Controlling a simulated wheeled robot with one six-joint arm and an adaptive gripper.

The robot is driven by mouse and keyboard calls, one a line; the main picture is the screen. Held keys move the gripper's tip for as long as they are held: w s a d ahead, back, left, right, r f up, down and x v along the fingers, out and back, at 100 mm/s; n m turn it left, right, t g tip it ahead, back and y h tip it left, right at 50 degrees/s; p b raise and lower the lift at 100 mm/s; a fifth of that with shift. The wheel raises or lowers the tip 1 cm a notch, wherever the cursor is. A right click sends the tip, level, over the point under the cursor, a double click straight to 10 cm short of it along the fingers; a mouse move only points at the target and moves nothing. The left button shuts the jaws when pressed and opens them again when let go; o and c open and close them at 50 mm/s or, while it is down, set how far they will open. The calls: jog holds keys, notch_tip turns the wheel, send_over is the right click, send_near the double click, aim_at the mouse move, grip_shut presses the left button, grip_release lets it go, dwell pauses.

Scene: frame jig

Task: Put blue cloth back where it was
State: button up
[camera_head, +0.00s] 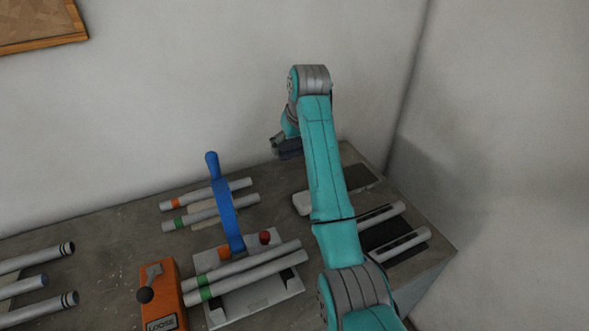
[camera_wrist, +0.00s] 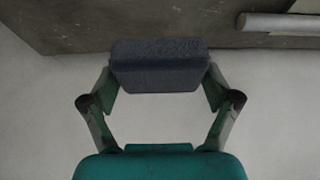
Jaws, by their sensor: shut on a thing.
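The blue cloth (camera_wrist: 158,66) is a dark blue-grey, block-shaped pad in the wrist view. My gripper (camera_wrist: 160,84) is shut on it, with one finger at each end. In the head view, my gripper (camera_head: 287,147) is above the back of the grey bench, near the wall, and points left. The cloth is small and dark there and hard to tell from the gripper. My arm hides part of the bench's right side.
An orange box (camera_head: 163,290) with a lever stands in front. A pale tray (camera_head: 302,203) and a dark mat (camera_head: 385,237) with tubes lie right. More tubes (camera_head: 25,288) lie left.

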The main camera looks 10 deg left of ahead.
aim_at(296, 156)
notch_tip(296, 156, down, 9)
jog(key=shift+r, duration=0.2)
jog(key=shift+f, duration=0.1)
jog(key=o, duration=0.9)
jog(key=shift+c, duration=0.2)
jog(key=v, duration=1.1)
jog(key=shift+d+r, duration=0.1)
jog(key=shift+r, duration=0.3)
jog(key=shift+s+r, duration=0.15)
jog(key=shift+r, duration=0.05)
